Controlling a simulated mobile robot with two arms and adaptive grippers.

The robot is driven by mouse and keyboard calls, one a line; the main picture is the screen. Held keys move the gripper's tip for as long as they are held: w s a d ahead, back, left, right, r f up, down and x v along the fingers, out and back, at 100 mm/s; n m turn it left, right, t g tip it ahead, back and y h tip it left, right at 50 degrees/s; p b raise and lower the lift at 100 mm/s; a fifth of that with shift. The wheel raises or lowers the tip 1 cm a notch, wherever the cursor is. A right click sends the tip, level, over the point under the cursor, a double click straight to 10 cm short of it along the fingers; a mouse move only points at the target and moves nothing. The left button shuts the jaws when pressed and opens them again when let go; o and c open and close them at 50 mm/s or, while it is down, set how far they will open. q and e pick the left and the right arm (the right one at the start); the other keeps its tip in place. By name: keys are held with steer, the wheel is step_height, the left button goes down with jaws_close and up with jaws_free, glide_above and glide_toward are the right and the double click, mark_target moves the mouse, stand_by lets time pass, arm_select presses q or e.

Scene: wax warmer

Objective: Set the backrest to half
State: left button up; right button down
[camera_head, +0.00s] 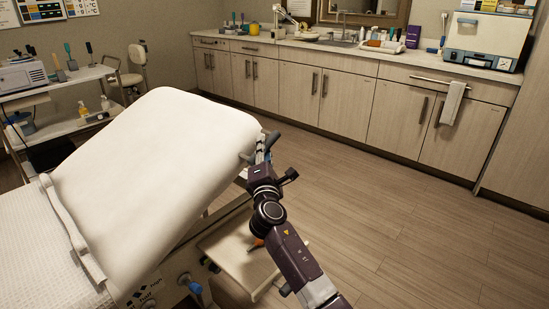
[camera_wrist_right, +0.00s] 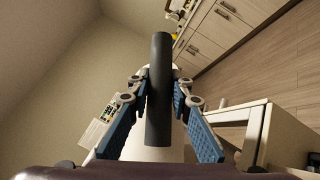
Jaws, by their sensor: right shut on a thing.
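The white padded backrest (camera_head: 165,145) of the treatment bed is tilted up from the flat seat section (camera_head: 35,255). A dark grey bar-shaped handle (camera_head: 272,141) sticks out at its upper right edge. My right gripper (camera_head: 262,155) is at that edge and shut on the handle. In the right wrist view the handle (camera_wrist_right: 159,80) lies lengthwise between the blue finger pads of my right gripper (camera_wrist_right: 160,105). My left gripper is not in view.
A pale low shelf or step (camera_head: 240,258) stands beside the bed, under my right arm. A long cabinet counter (camera_head: 330,90) runs along the back wall. A trolley (camera_head: 70,125) stands at the left. The wood floor (camera_head: 400,225) at right is clear.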

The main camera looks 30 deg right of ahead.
steer(key=shift+a+r, duration=0.3)
steer(key=shift+r, duration=0.1)
steer(key=c, duration=1.7)
jaws_free()
steer(key=shift+c, duration=0.2)
steer(key=shift+s+f, duration=0.1)
steer(key=shift+s, duration=0.05)
steer(key=v, duration=1.1)
steer(key=shift+s, duration=0.35)
steer(key=shift+a+f, duration=0.1)
steer(key=shift+f, duration=0.05)
